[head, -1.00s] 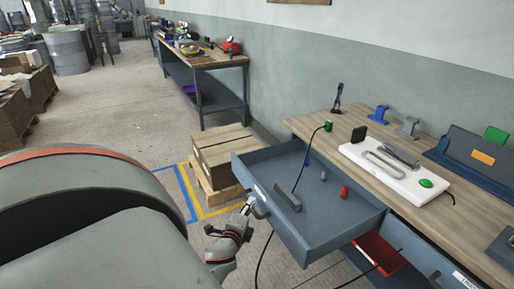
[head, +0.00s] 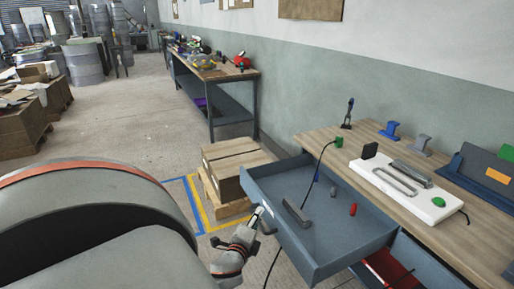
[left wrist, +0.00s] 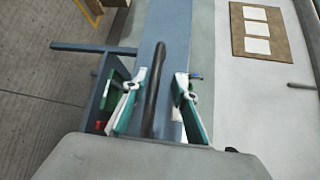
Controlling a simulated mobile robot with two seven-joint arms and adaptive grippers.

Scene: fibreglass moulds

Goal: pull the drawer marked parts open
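The blue-grey drawer (head: 335,242) stands pulled out from the wooden-topped bench, its inside showing. My left gripper (head: 258,217) is at the outer face of the drawer front. In the left wrist view, the fingers of my left gripper (left wrist: 157,100) are apart, with a dark bar handle (left wrist: 153,88) between them; a gap shows at least on the right side. The handle is mostly hidden in the head view. My right gripper is not in view.
The bench top (head: 330,140) carries a white board (head: 400,188), clamps and a blue case. A red bin (head: 385,268) sits below the drawer. A cardboard box (head: 235,165) on a pallet stands close behind the drawer. Open floor lies to the left.

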